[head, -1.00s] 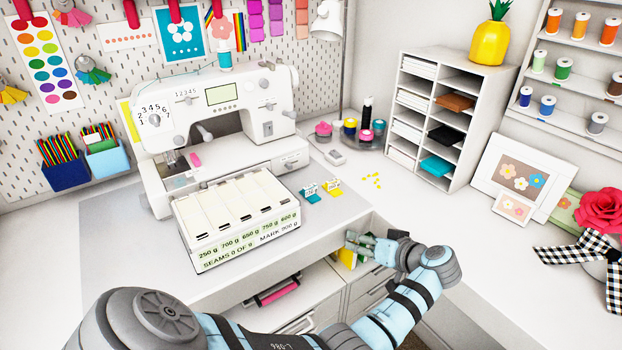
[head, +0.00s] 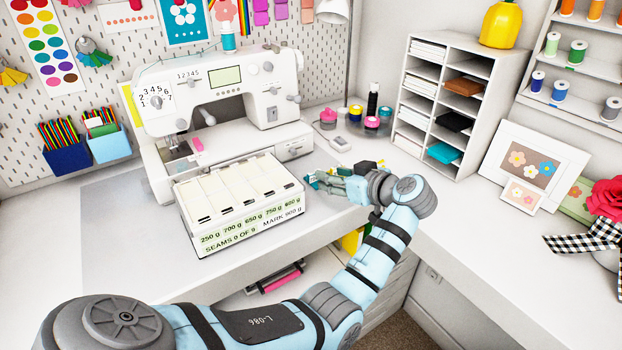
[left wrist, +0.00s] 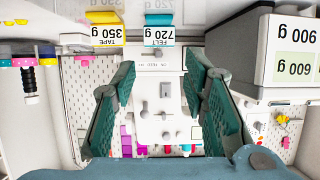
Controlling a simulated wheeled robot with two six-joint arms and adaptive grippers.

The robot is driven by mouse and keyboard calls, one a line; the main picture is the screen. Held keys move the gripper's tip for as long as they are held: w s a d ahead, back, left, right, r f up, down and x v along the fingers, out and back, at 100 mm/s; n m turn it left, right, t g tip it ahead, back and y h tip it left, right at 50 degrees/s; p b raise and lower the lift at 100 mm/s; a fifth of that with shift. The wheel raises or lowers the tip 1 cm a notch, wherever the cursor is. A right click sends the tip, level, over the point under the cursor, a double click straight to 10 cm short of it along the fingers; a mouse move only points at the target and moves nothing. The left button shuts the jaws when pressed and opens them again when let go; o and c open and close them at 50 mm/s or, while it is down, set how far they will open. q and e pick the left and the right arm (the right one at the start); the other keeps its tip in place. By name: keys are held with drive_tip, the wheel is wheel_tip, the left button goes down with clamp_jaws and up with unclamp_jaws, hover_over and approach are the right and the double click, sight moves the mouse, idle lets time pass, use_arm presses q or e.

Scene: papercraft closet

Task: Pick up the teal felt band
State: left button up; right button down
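The teal felt band (left wrist: 159,19) shows at the top middle of the left wrist view, with a white tag reading FELT 720 g. A yellow band (left wrist: 105,17) tagged TAPE 350 g sits beside it. My left gripper (left wrist: 160,72) is open and empty, its two teal-green fingers apart, with the teal band beyond the fingertips. In the head view my left gripper (head: 325,178) is over the desk just right of the scale box and mostly hides both bands. My right gripper is out of view.
A white box (head: 240,200) with weight labels stands just left of the gripper, before the sewing machine (head: 225,100). Pots and spools (head: 355,116) stand behind. A white cubby shelf (head: 455,105) is at the right.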

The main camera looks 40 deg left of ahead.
sight(314, 177)
use_arm(q)
drive_tip(key=x, duration=0.8)
drive_tip(key=shift+d+f, duration=0.15)
drive_tip(key=shift+f, duration=0.05)
drive_tip(key=shift+d+r, duration=0.1)
drive_tip(key=c, duration=0.6)
drive_tip(key=shift+o, duration=0.2)
